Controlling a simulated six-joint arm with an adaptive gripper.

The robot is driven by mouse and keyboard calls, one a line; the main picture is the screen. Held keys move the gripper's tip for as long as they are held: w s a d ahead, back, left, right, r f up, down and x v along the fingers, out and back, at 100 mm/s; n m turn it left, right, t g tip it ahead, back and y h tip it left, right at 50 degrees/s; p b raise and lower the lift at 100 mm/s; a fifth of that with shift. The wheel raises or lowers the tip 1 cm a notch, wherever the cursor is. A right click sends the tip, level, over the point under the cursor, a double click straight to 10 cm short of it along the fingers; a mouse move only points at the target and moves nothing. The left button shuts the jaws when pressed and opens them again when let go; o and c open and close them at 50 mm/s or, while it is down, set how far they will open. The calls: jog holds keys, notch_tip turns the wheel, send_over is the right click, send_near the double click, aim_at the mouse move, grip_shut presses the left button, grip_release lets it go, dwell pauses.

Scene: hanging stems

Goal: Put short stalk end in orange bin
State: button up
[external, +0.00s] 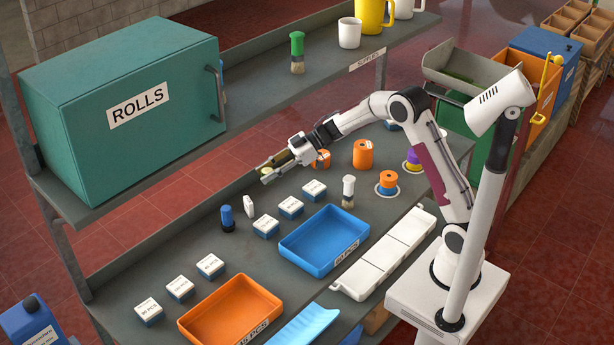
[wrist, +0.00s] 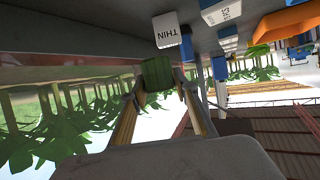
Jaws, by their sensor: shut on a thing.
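My gripper (external: 266,174) is above the grey bench, left of my arm. It is shut on a short green stalk end (wrist: 157,73), which sits between the two fingertips in the wrist view. In the external view only a small yellow-green bit of the stalk end (external: 269,168) shows at the fingertips. An orange bin (external: 547,98) stands at the far right between a green and a blue bin; part of it is hidden behind the lamp. A shallow orange tray (external: 206,331) marked "PCS" lies at the bench's front.
A teal ROLLS cabinet (external: 135,110) and the upper shelf (external: 262,82) stand behind my gripper. Small labelled boxes (external: 265,226), a blue tray (external: 296,258) and orange rolls (external: 363,153) crowd the bench. A white lamp post (external: 490,200) rises at the right.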

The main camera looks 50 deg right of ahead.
jog(key=s+a+n+g+y, duration=0.15)
jog(key=s+a, duration=0.35)
jog(key=a, duration=0.7)
jog(key=s+a+n+g, duration=0.3)
jog(key=s+a, duration=0.2)
jog(key=a, duration=0.7)
jog(key=s+a+n+g, duration=0.3)
jog(key=s+a+g, duration=0.1)
jog(key=s+a, duration=1.2)
jog(key=a+r, duration=0.1)
jog(key=a, duration=0.1)
jog(key=shift+s+a+n, duration=0.35)
jog(key=shift+s, duration=0.05)
jog(key=shift+h, duration=0.25)
send_over(231, 321)
jog(key=shift+f, duration=3.2)
jog(key=shift+f, duration=1.85)
jog(key=shift+f, duration=0.15)
